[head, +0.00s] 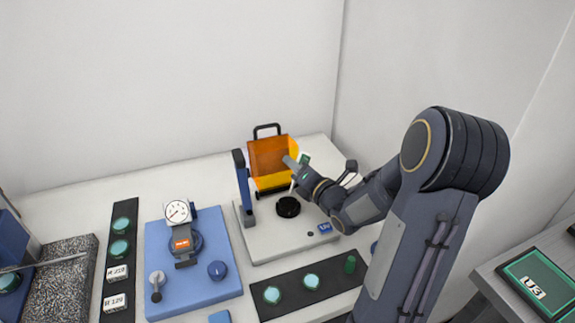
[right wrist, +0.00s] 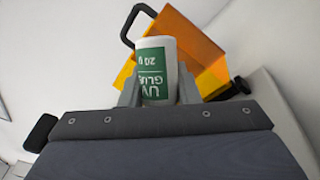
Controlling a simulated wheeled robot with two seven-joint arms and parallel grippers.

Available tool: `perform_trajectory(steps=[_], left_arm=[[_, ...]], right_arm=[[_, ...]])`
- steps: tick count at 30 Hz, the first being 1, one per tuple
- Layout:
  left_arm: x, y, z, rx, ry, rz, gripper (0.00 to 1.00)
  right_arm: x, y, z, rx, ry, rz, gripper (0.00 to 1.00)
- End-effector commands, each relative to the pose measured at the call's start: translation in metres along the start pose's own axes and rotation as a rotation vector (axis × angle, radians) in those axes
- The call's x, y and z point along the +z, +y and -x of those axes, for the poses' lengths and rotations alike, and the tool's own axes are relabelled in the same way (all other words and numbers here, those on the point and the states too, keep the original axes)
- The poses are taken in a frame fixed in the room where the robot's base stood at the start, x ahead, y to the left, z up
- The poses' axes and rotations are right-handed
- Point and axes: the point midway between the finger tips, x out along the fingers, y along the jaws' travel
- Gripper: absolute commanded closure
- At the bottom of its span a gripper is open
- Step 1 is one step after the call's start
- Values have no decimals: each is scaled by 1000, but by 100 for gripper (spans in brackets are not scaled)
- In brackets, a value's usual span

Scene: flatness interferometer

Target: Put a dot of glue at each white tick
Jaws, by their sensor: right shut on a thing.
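My right gripper (head: 299,166) is shut on the glue bottle (head: 305,158), white with a green label. In the right wrist view the bottle (right wrist: 155,70) sits between my two fingers (right wrist: 158,90), its label reading upside down "UV" and "20 g". In the head view a thin white nozzle (head: 293,187) seems to point down over a round black mount (head: 288,207) on the pale grey instrument base (head: 272,241). Whether the tip touches the mount is too small to tell. I cannot make out white ticks or glue dots. My left gripper is out of view.
An orange see-through shield (head: 268,157) with a black handle stands just behind the mount, and a blue-black post (head: 243,190) to its left. A blue plate (head: 218,278) with a dial gauge (head: 178,212) lies further left. A black strip (head: 330,283) with teal discs lies in front.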

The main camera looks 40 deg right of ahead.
Motion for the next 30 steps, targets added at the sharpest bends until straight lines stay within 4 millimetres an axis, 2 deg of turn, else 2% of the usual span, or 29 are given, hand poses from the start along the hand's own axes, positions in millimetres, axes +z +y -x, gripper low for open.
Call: perform_trajectory(steps=[8, 19, 24, 30], left_arm=[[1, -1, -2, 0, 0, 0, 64], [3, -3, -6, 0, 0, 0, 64], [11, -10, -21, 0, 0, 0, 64], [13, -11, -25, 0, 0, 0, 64]], right_arm=[[-4, -9, 1, 18, 5, 20, 93], [-23, -33, 0, 15, 6, 18, 93], [-29, -40, -1, 19, 2, 20, 93], [-30, -42, -1, 18, 3, 19, 93]])
